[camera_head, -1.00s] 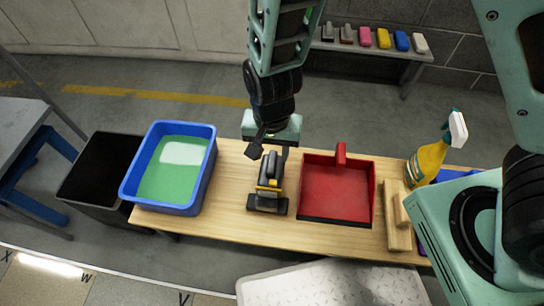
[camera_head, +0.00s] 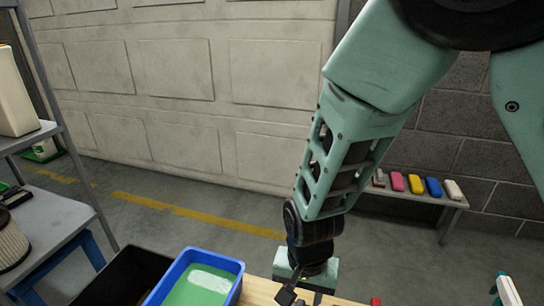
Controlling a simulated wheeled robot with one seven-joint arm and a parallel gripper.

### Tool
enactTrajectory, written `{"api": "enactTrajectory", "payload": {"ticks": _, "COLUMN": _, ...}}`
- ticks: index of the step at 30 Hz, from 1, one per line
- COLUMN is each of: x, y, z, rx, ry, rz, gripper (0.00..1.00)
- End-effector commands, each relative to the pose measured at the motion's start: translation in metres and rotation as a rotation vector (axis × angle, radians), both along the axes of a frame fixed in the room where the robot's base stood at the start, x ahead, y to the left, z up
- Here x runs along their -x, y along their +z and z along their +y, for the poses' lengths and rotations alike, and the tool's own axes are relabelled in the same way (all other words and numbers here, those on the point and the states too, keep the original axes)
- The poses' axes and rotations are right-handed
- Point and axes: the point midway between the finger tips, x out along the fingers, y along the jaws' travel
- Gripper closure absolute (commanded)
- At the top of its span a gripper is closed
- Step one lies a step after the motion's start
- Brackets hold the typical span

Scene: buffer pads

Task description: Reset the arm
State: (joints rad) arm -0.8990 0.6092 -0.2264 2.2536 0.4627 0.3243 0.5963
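My arm comes down from the upper right, and its end, my gripper (camera_head: 306,278), hangs at the bottom edge of the head view. The pale green wrist housing and a dark part beside it show above the wooden table (camera_head: 258,292). The fingertips are cut off by the frame edge, so I cannot tell whether they are open, shut or holding something.
A blue bin (camera_head: 233,287) with green contents stands left of my gripper, beside a black bin (camera_head: 118,278). A grey shelf unit (camera_head: 62,215) stands at left. A back bench (camera_head: 425,197) holds several coloured blocks. A spray bottle top (camera_head: 508,290) shows at lower right.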

Motion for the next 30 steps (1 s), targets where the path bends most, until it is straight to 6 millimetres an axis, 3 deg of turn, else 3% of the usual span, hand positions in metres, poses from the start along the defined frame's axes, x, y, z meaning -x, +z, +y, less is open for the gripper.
{"api": "enactTrajectory", "payload": {"ticks": 6, "x": 0.033, "y": 0.063, "z": -0.001, "rx": -0.106, "ry": 0.249, "rz": 0.043, "gripper": 0.58}}
{"api": "enactTrajectory", "payload": {"ticks": 12, "x": 0.073, "y": 0.122, "z": -0.021, "rx": -0.147, "ry": 0.591, "rz": 0.024, "gripper": 0.58}}
{"api": "enactTrajectory", "payload": {"ticks": 23, "x": 0.116, "y": 0.166, "z": -0.066, "rx": -0.045, "ry": 0.985, "rz": -0.043, "gripper": 0.58}}
{"api": "enactTrajectory", "payload": {"ticks": 30, "x": 0.117, "y": 0.216, "z": -0.066, "rx": -0.042, "ry": 0.998, "rz": -0.040, "gripper": 0.58}}
